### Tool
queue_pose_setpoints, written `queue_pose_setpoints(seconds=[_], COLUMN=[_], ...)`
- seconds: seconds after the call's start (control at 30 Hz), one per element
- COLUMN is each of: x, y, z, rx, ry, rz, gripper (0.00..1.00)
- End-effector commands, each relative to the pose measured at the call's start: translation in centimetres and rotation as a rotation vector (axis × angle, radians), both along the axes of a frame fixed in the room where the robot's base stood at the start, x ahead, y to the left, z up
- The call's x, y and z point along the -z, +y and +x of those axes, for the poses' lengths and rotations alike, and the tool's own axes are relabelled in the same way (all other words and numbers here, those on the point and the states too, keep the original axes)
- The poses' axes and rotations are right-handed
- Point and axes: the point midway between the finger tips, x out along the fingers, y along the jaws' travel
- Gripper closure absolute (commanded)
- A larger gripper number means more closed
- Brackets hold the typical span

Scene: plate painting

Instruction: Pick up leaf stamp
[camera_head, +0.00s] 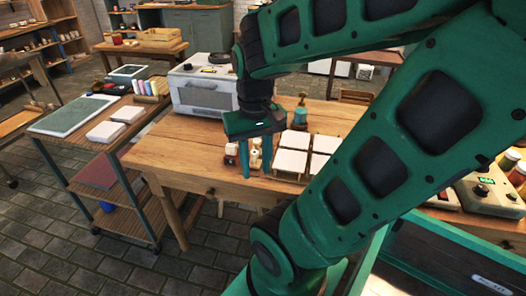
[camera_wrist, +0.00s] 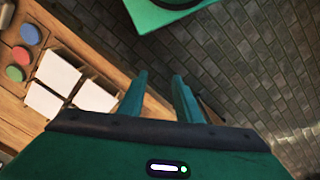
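My gripper (camera_head: 255,162) hangs over the wooden table in the head view, fingers pointing down, spread apart and empty. The fingers also show apart in the wrist view (camera_wrist: 160,92), with nothing between them. Small cream and red pieces (camera_head: 231,152) stand on the table beside and behind the fingers, partly hidden by them. I cannot tell which one is the leaf stamp. No leaf pattern is readable.
White square tiles (camera_head: 291,150) lie on a rack right of my gripper. A green hand tool or figure (camera_head: 300,113) stands behind them. A white oven-like box (camera_head: 203,88) is at the table's back left. The front left tabletop (camera_head: 180,158) is clear. A cart (camera_head: 75,118) stands left.

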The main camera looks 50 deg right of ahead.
Motion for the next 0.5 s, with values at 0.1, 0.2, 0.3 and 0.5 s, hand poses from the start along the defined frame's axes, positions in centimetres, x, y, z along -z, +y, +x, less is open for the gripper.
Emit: queue_pose_setpoints(seconds=[0.1,0.2,0.3,0.5], x=[0.0,0.0,0.0,-0.52], y=[0.01,0.01,0.02,-0.14], z=[-0.01,-0.02,-0.01,-0.97], rx=[0.0,0.0,-0.001,0.016], ry=[0.0,0.0,0.0,-0.013], rz=[0.0,0.0,0.0,-0.002], gripper=[0.69,0.69,0.69,0.4])
